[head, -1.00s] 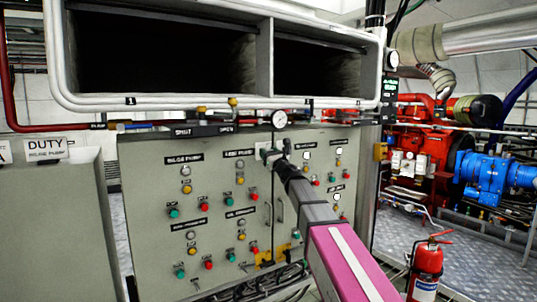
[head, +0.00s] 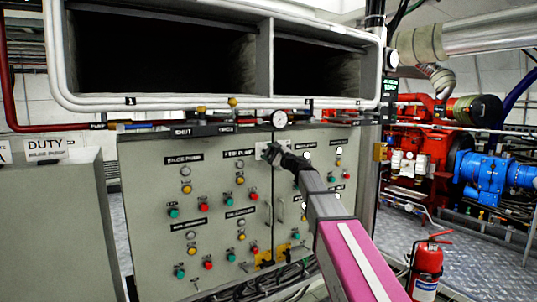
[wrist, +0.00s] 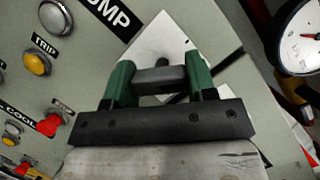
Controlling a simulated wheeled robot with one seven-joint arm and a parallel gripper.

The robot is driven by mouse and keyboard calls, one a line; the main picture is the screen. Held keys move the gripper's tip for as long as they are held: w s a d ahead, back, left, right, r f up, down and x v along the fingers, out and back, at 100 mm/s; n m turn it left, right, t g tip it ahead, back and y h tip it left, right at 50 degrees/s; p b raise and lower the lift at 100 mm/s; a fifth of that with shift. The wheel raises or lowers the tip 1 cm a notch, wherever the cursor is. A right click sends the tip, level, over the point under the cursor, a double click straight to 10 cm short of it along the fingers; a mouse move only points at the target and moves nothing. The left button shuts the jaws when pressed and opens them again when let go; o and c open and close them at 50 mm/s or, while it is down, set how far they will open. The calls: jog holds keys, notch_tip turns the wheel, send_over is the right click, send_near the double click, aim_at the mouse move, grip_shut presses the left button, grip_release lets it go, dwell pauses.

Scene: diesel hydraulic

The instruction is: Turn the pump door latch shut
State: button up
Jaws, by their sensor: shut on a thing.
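The pump door latch is a dark grey bar handle (wrist: 160,80) on a white plate (wrist: 172,38) fixed to the grey-green panel. My gripper (wrist: 160,74) has green fingers, one at each end of the bar, and is shut on it. In the wrist view the plate and lettering look tilted. In the head view my gripper (head: 270,152) reaches the upper middle of the panel, just below the gauge. There the latch is mostly hidden behind my gripper, with only a bit of the plate (head: 259,151) showing.
The panel (head: 150,215) carries several coloured buttons and two door pulls below the latch. A round gauge (head: 279,119) and pipe run just above. A fire extinguisher (head: 427,268) stands at the right, with open floor (head: 400,235) behind it.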

jog(key=n+g, duration=0.1)
jog(key=n, duration=0.2)
jog(key=n+g+h, duration=0.1)
jog(key=n, duration=0.3)
dwell(0.7)
jog(key=o, duration=0.9)
jog(key=shift+o, duration=0.2)
jog(key=shift+s, duration=0.1)
jog(key=v, duration=1)
jog(key=shift+d+r, duration=0.25)
jog(key=shift+d, duration=0.1)
jog(key=shift+s, duration=0.1)
jog(key=shift+s+d, duration=0.1)
jog(key=shift+s, duration=0.05)
